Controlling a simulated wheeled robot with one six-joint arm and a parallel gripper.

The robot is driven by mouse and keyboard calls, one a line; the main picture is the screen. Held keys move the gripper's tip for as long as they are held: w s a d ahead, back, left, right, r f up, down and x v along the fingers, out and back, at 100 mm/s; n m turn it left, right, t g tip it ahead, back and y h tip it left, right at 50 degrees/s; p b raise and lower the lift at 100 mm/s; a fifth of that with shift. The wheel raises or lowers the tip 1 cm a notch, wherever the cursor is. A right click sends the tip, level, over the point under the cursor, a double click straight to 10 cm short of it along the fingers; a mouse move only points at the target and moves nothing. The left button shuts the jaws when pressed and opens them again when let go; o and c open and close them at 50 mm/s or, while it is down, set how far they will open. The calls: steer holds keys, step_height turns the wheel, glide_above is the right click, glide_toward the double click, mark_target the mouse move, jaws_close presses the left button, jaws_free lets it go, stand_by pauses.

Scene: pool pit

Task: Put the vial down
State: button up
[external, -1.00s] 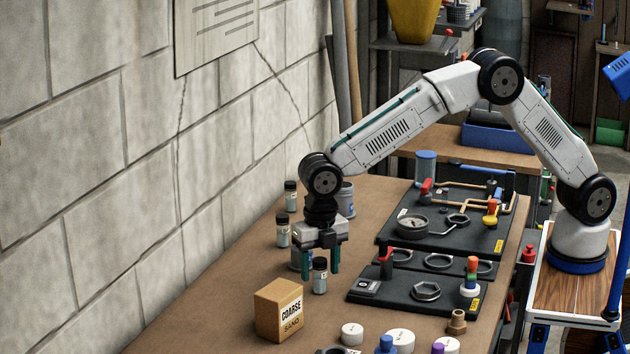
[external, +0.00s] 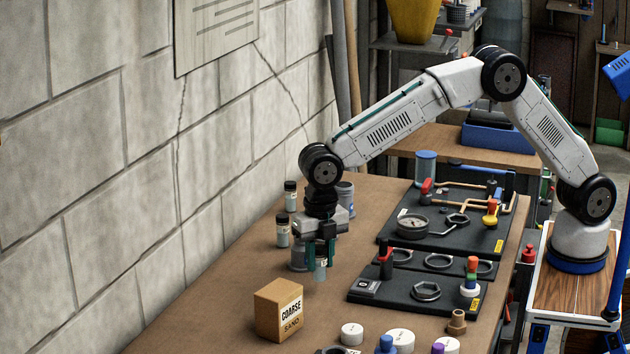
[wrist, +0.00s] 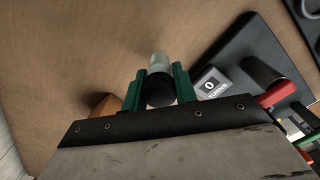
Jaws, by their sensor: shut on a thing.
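The vial (external: 320,271) is a small clear one with a pale label, held upright between the green fingers of my gripper (external: 321,256). In the wrist view its black cap (wrist: 160,90) sits between the two fingers (wrist: 160,87), with the clear body beyond it. My gripper is shut on it, over the brown table (external: 230,285). The vial's base is close to the tabletop; I cannot tell whether it touches. The fingers hide most of its cap in the external view.
Two similar vials (external: 290,196) (external: 282,231) stand left near the wall. A coarse sand box (external: 279,310) is in front. A black panel (external: 392,290) lies right. Bare table lies at front left.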

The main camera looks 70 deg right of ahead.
step_height(320, 180, up, 5)
steer(key=shift+r, duration=0.15)
steer(key=s+a+r+n, duration=0.1)
steer(key=s+a+r, duration=0.5)
steer(key=s, duration=0.3)
glide_above(299, 286)
steer(key=shift+f, duration=2.05)
